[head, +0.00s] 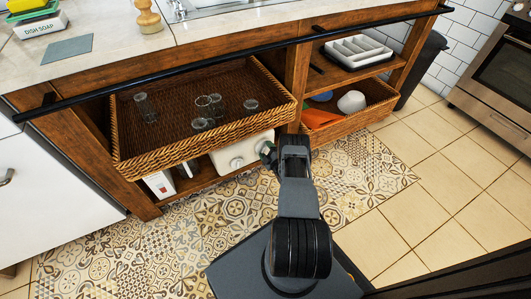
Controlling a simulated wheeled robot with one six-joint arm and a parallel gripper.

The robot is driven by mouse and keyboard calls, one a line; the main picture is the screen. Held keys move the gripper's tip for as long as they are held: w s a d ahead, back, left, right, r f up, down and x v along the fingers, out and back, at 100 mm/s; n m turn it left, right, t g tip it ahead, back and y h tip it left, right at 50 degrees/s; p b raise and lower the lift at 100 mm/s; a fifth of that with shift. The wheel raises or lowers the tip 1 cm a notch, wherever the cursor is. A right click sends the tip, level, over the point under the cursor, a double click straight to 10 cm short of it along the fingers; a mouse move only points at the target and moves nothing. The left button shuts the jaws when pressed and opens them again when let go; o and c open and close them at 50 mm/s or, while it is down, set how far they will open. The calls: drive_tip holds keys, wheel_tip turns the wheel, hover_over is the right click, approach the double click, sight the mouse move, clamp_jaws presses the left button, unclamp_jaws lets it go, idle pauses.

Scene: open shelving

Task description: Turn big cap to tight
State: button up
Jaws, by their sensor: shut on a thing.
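A white unit (240,150) stands on the lower shelf under the wicker tray. A round whitish cap or knob (237,163) shows on its front, left of my gripper. My gripper (267,151) is at the right part of the unit's front, reached from the right by my arm. It is shut on what appears to be the big cap, which is mostly hidden behind the fingers. I cannot tell how far the cap is turned.
The wicker tray (210,145) with several small glasses sits just above the unit and juts out. A wooden post (296,75) and a lower basket (365,122) are to the right. Patterned floor in front is clear.

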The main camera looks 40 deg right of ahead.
drive_tip(key=m+b, duration=0.4)
drive_tip(key=m, duration=0.8)
drive_tip(key=shift+d+r, duration=0.1)
drive_tip(key=shift+d, duration=0.05)
idle(0.6)
drive_tip(key=o, duration=0.9)
